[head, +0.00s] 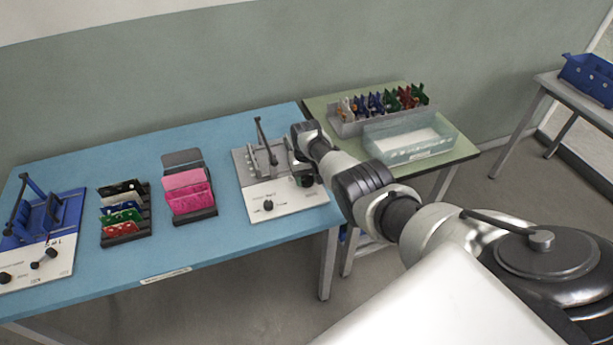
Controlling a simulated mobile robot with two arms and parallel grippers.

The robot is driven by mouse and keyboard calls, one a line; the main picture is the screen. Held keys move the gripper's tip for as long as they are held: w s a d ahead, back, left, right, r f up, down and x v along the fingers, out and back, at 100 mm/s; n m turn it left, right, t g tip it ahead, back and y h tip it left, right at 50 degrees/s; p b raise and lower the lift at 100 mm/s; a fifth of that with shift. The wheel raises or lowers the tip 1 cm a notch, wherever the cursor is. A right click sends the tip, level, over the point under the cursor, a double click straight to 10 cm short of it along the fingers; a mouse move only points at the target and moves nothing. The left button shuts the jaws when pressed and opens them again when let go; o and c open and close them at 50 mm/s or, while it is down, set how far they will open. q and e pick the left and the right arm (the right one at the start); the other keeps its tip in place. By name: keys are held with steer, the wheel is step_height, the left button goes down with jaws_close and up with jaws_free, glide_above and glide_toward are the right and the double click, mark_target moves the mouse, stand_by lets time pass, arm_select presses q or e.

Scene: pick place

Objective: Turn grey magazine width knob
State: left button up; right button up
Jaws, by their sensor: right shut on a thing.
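The grey magazine (262,168) stands on the right part of the blue table, with upright grey plates, a dark lever and a white front panel (290,201). One black knob (268,206) shows clear on the left of that panel, with nothing touching it. My right gripper (304,178) points down at the right side of the panel and is shut on a knob there. The fingers and the wrist hide most of that knob, so its angle cannot be told. My left gripper is not in view.
A blue magazine (45,215) with black knobs stands at the table's left end. A rack of coloured cards (124,228) and a pink card holder (188,190) stand between. A green table (455,152) at right bears a grey bin (347,127) and a clear tray (410,154).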

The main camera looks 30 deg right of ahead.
steer(key=shift+m, duration=0.6)
steer(key=o, duration=0.9)
